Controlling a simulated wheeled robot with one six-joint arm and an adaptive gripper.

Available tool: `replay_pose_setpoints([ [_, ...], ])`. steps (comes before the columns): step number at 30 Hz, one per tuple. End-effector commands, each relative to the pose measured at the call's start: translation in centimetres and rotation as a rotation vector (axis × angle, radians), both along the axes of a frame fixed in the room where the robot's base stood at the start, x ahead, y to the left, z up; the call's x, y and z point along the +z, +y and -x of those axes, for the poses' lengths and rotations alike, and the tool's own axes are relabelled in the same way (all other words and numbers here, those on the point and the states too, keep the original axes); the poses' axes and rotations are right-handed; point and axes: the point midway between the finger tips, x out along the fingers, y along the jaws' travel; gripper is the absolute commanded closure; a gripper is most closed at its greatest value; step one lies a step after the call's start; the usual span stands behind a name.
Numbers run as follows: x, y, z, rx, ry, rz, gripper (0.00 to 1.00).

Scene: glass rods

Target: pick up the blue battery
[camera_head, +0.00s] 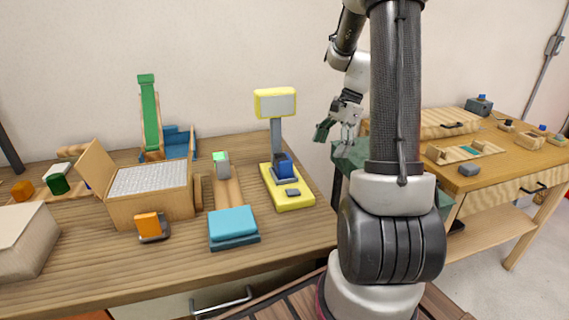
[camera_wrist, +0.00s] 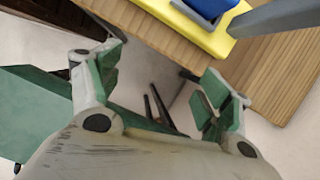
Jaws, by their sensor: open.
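A blue block, seemingly the blue battery (camera_head: 284,167), sits in a dark blue holder on a yellow base (camera_head: 292,203) with a grey post and a yellow-framed panel (camera_head: 275,103). In the wrist view the blue block (camera_wrist: 210,7) shows only partly at the top edge, above the yellow base (camera_wrist: 203,36). My gripper (camera_head: 336,134) is to the right of this stand, beyond the table's right edge. In the wrist view my gripper (camera_wrist: 160,80) is open and empty, its green-padded fingers apart with floor between them. It is not touching the battery.
The wooden table (camera_head: 280,258) also holds a teal box (camera_head: 232,224), an orange block (camera_head: 148,225) and an open box with a grey panel (camera_head: 150,180). The stand's grey post (camera_wrist: 275,18) rises near the battery. A second table (camera_head: 510,165) stands at right.

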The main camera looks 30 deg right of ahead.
Motion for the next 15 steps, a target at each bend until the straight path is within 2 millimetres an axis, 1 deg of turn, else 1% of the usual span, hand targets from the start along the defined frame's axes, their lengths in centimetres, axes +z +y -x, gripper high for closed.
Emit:
replay_pose_setpoints([
  [1,0.6,0.0,-0.7,-0.048,-0.002,-0.004,0.21],
  [3,0.9,0.1,-1.2,-0.115,0.009,-0.017,0.21],
  [6,1.0,0.4,-1.3,-0.187,0.033,-0.030,0.21],
  [11,1.0,0.7,-1.3,-0.246,0.057,-0.035,0.21],
  [14,1.0,2.0,-1.6,-0.250,0.062,-0.035,0.21],
  [15,1.0,2.8,-1.7,-0.250,0.060,-0.035,0.21],
])
